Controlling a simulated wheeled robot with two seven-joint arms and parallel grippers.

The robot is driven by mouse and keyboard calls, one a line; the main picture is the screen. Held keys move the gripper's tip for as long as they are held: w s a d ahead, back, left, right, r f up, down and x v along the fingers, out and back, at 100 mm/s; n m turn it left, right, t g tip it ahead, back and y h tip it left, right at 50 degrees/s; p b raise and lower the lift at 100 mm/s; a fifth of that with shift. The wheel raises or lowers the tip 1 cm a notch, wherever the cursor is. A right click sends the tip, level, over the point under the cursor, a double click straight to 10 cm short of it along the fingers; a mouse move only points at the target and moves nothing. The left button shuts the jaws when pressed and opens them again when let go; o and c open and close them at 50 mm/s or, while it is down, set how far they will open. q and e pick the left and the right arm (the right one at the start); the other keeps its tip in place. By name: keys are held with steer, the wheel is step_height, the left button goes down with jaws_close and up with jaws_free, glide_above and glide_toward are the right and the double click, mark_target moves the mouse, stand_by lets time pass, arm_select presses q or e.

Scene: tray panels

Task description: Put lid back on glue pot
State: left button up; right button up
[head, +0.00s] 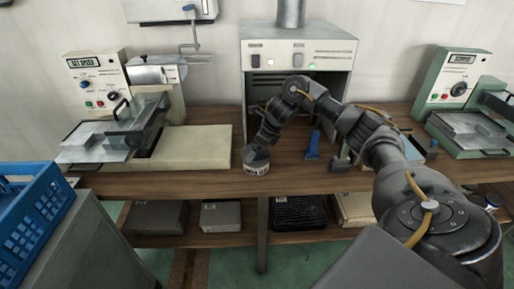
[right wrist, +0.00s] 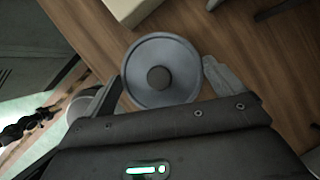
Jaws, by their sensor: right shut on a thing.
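The lid (right wrist: 180,62), a grey disc with a dark round knob, sits between the fingers of my right gripper (right wrist: 165,88), which is shut on it at the rim. In the head view my right gripper (head: 258,145) points down over the front edge of the bench. Directly under it is the glue pot (head: 257,168), small and round with a pale label. A grey top shows above the label; I cannot tell whether the lid touches the pot. A pale round thing, partly hidden by a finger, shows in the right wrist view (right wrist: 80,104). My left gripper is not in view.
The wooden bench (head: 205,184) has a cream machine with a flat bed (head: 195,147) to the left. A fume cabinet (head: 300,50) stands behind. A blue upright object (head: 313,143) is right of the pot. A blue crate (head: 35,225) is at front left.

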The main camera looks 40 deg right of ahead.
stand_by(0.8)
steer(key=o, duration=0.7)
steer(key=shift+f, duration=0.1)
steer(key=shift+r+p, duration=2.85)
steer(key=shift+r, duration=0.7)
jaws_close()
